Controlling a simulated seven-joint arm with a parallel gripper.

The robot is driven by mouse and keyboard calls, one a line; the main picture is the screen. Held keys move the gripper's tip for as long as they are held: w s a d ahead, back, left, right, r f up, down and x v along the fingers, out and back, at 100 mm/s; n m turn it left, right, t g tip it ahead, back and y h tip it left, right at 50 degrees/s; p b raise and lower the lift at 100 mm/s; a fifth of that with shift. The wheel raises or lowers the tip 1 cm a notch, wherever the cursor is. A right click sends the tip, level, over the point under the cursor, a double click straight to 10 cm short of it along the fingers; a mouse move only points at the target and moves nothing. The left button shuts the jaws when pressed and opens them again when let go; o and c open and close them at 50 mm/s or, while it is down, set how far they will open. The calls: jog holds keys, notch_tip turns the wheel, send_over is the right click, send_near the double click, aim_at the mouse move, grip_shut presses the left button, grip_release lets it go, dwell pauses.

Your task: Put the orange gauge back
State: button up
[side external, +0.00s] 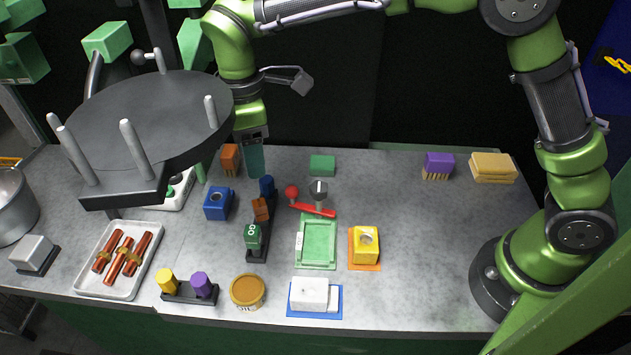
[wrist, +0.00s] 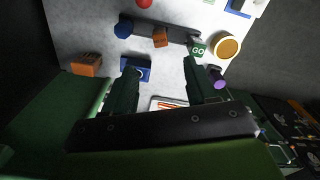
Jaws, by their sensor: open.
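An orange gauge block (side external: 261,209) is at the middle of a dark rack (side external: 264,232), between a dark blue piece (side external: 267,187) and a green block marked GO (side external: 252,236). The orange block also shows in the wrist view (wrist: 160,38); I cannot tell how it is seated. My gripper (side external: 255,172) is above the back of the table, behind the rack. In the wrist view its fingers (wrist: 160,82) are apart, with nothing held between them. Another orange piece (side external: 230,157), with a ridged lower part, stands at the back, left of my gripper.
A blue block (side external: 217,203) with a hole stands left of the rack. A red-knobbed tool (side external: 313,208) and a green tray (side external: 317,244) are to its right. A dark round platform with pegs (side external: 150,115) overhangs the left. The table's right part is mostly clear.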

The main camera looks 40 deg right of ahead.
jog(key=s+d+r+m+t+y, duration=0.1)
jog(key=s+d+r+m+t, duration=0.1)
jog(key=s+d+r+m, duration=0.3)
jog(key=s+d+r+m+t, duration=0.1)
jog(key=s+d+r+m, duration=0.2)
jog(key=d, duration=0.5)
jog(key=s+d+m+t+y, duration=0.1)
jog(key=s+d+m+t, duration=0.3)
jog(key=s+d+m, duration=0.5)
jog(key=shift+s+f+m, duration=0.3)
jog(key=shift+s+m, duration=0.1)
jog(key=shift+s, duration=0.15)
